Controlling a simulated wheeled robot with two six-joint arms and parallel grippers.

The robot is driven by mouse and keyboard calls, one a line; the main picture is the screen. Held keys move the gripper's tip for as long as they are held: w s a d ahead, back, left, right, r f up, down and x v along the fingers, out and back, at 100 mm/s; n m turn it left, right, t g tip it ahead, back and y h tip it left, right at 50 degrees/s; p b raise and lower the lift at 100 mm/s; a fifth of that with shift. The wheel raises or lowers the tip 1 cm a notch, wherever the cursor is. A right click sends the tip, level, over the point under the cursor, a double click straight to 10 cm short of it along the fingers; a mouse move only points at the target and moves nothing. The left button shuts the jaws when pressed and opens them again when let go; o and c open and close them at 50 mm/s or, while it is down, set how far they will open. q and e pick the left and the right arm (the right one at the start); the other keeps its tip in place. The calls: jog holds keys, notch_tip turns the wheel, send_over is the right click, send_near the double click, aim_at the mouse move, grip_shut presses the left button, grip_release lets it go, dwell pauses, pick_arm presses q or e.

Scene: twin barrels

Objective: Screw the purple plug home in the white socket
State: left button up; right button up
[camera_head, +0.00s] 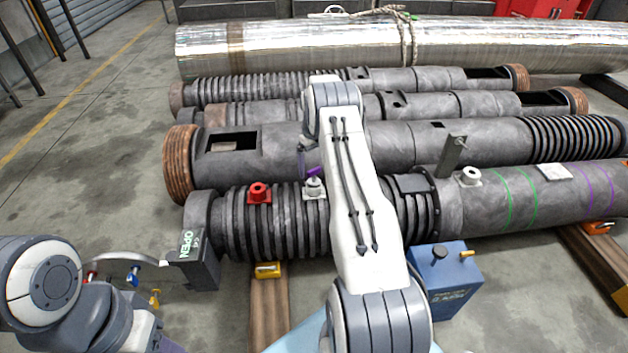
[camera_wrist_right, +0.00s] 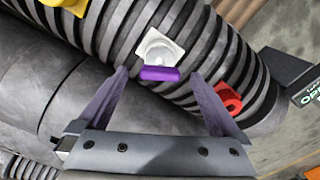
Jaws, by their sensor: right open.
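The white socket (camera_head: 315,191) sits on the ribbed part of the nearest barrel, and it also shows in the right wrist view (camera_wrist_right: 160,47). The purple plug (camera_head: 314,172) stands at this socket; its purple bar (camera_wrist_right: 158,74) covers the socket's near edge in the wrist view. How deep the plug sits I cannot tell. My right gripper (camera_wrist_right: 159,77) is open, with one finger on each side of the purple bar and a gap at both sides. In the head view my right arm hides much of this gripper. My left arm shows at the lower left, its gripper out of sight.
A red socket (camera_head: 259,193) is left of the white one. A pale fitting (camera_head: 468,176) and an upright bracket (camera_head: 452,155) stand farther right. A blue box (camera_head: 446,285) is in front of the barrel. A rack (camera_head: 125,270) with coloured plugs is at the lower left.

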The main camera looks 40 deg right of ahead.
aim_at(314, 175)
jog(key=shift+f+b, duration=1.6)
jog(key=shift+f, duration=2)
